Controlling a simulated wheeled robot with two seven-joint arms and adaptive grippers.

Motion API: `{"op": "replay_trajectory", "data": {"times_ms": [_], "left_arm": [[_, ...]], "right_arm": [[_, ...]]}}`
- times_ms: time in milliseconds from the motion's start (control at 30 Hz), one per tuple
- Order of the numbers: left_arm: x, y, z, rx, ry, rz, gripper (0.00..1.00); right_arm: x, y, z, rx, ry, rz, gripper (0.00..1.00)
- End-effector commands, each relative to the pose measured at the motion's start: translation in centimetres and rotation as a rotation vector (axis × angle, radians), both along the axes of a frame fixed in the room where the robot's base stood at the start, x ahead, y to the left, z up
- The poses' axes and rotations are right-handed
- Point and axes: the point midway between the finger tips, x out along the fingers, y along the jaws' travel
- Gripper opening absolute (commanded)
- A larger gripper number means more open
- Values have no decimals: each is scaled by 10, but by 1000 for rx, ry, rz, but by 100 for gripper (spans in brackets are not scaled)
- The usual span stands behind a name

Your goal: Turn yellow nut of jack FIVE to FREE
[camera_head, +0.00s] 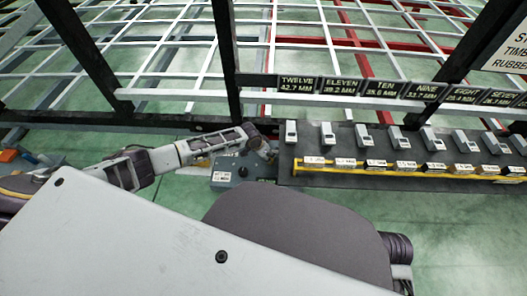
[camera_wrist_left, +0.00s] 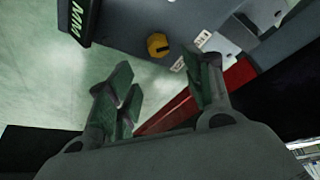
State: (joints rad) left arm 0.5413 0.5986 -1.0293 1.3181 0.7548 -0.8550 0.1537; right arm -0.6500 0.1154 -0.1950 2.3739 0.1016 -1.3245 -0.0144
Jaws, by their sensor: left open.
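A yellow hex nut (camera_wrist_left: 158,45) sits on a grey-blue metal part (camera_wrist_left: 130,22) in the left wrist view, beyond my fingertips. My left gripper (camera_wrist_left: 165,82) is open, its two fingers apart with nothing between them, and the nut is apart from them. In the head view, my left gripper (camera_head: 264,150) is by the grey-blue box (camera_head: 240,172) with a dark knob, left of the dark bench. No label reading FIVE is legible in either view, so I cannot tell which jack this nut belongs to. My right gripper is not in view.
A dark bench (camera_head: 300,178) carries a row of grey-white devices and a yellow rail (camera_head: 345,171) with labels. Black signs (camera_head: 340,87) reading TWELVE to EIGHT hang above. A black post (camera_head: 226,60) stands near my left arm. A red bar (camera_wrist_left: 190,103) passes behind the fingers.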

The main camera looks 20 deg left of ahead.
Motion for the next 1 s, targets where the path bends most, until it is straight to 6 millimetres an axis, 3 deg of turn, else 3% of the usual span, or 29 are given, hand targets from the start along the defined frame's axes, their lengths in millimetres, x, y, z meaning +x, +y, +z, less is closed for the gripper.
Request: {"op": "replay_trajectory", "data": {"times_ms": [433, 1000], "left_arm": [[-11, 6, 29, 0, 0, 0, 51], [-12, 6, 32, 0, 0, 1, 51]], "right_arm": [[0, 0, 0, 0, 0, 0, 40], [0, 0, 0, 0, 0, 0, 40]]}}
